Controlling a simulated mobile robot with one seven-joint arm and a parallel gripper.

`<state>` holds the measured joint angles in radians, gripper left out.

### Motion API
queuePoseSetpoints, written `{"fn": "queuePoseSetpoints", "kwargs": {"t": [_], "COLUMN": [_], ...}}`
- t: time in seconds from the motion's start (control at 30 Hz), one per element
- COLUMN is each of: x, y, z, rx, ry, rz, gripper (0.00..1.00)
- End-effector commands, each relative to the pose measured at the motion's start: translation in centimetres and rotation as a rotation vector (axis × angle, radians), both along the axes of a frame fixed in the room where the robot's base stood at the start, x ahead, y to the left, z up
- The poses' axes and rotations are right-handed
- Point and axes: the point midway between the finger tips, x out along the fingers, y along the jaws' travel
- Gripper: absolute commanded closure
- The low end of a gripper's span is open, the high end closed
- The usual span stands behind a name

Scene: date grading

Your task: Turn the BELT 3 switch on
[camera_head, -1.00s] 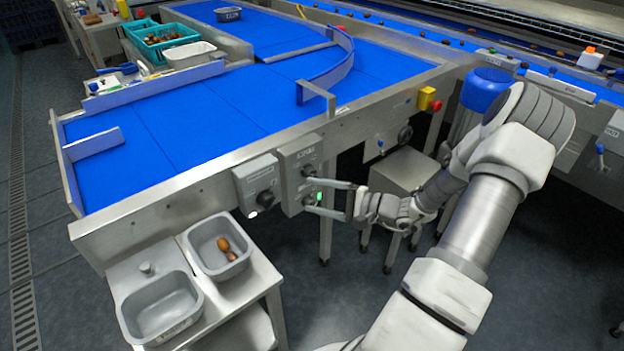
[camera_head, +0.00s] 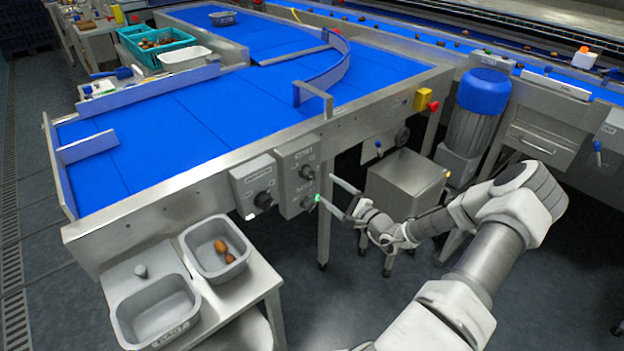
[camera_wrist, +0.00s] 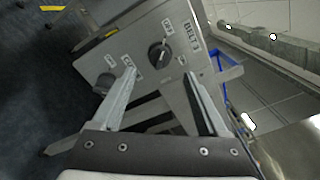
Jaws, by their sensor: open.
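The BELT 3 switch (camera_wrist: 160,53) is a black rotary knob with a white mark on a grey panel (camera_wrist: 145,32) in the wrist view. The BELT 3 label is beside it, and the white mark appears to point toward the upper lettering, which looks like OFF. In the head view the switch (camera_head: 307,172) is the upper knob on the right-hand control box (camera_head: 297,158). My gripper (camera_head: 325,188) is open and empty, just right of that box. In the wrist view my gripper (camera_wrist: 160,73) has its fingers apart below the knob, not closed on it.
A second dark knob (camera_wrist: 104,83) is on the same panel. Another control box (camera_head: 253,178) is to its left. A green light (camera_head: 317,197) shows by the lower fingertip. A red button (camera_head: 433,106) is on the frame. Grey tubs (camera_head: 157,312) stand below left.

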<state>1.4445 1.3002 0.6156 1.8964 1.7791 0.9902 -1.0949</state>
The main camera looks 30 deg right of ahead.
Motion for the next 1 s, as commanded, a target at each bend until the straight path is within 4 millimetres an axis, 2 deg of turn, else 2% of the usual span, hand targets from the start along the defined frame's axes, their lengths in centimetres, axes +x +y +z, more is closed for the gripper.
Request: {"fn": "queuePoseSetpoints", "kwargs": {"t": [0.03,0.2,0.4,0.6,0.83,1.0], "x": [1.2,4.6,7.3,8.2,8.3,8.2], "y": [0.2,0.7,1.1,1.2,1.2,1.2], "z": [-0.1,-0.2,-0.1,0.0,0.0,0.0], "rx": [-0.002,-0.002,-0.001,0.0,-0.001,-0.001], "ry": [-0.003,-0.003,0.0,0.0,-0.001,-0.001], "rz": [0.003,0.002,0.002,0.0,0.001,0.001], "gripper": [0.23,0.23,0.23,0.23,0.23,0.54]}}
